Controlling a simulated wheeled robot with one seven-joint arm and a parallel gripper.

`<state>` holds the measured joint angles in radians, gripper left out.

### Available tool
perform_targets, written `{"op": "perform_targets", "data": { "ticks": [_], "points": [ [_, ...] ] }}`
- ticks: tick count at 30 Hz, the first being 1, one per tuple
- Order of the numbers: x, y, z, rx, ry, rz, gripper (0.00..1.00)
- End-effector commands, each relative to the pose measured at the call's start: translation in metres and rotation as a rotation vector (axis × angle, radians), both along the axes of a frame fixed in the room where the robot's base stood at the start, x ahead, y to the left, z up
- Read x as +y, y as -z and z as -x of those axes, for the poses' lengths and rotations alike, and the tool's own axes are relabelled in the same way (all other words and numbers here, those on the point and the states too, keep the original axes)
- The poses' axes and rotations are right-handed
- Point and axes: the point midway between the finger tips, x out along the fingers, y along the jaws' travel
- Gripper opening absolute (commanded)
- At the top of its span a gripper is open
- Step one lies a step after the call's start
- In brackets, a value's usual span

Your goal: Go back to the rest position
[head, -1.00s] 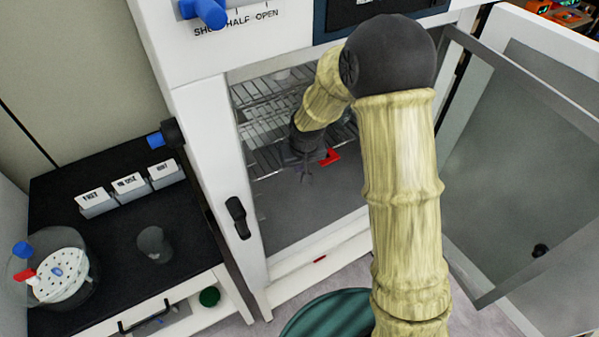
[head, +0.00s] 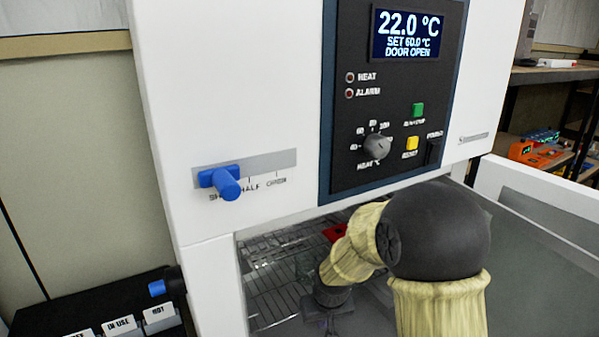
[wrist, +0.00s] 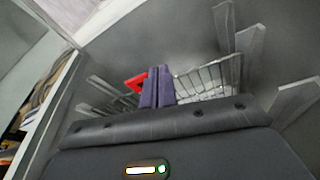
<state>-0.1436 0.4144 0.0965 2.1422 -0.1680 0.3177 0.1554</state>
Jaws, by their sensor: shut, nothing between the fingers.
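My gripper (wrist: 157,88) is shut and empty in the wrist view, its two dark fingers pressed together. A red part (head: 334,232) shows behind my arm, and a red piece (wrist: 134,83) shows beside the fingers in the wrist view. I cannot tell whether it touches them.
The display (head: 408,36) reads 22.0 °C, set 60.0 °C, door open. The open door (head: 545,225) stands at the right. A blue slider (head: 222,182) is at the SHUT end. Shelves with equipment (head: 545,145) stand at far right.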

Motion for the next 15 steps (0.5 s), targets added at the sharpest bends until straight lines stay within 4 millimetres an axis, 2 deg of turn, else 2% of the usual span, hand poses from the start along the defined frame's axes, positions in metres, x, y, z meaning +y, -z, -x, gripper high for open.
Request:
{"op": "perform_targets", "data": {
  "ticks": [3, 9, 12, 15],
  "points": [
    [-0.034, -0.02, 0.037, 0.007, 0.06, 0.008, 0.0],
    [-0.077, -0.04, 0.106, 0.026, 0.158, 0.004, 0.0],
    [-0.09, -0.043, 0.134, 0.036, 0.197, -0.001, 0.0],
    [-0.096, -0.045, 0.149, 0.041, 0.219, -0.007, 0.0]
  ]
}}
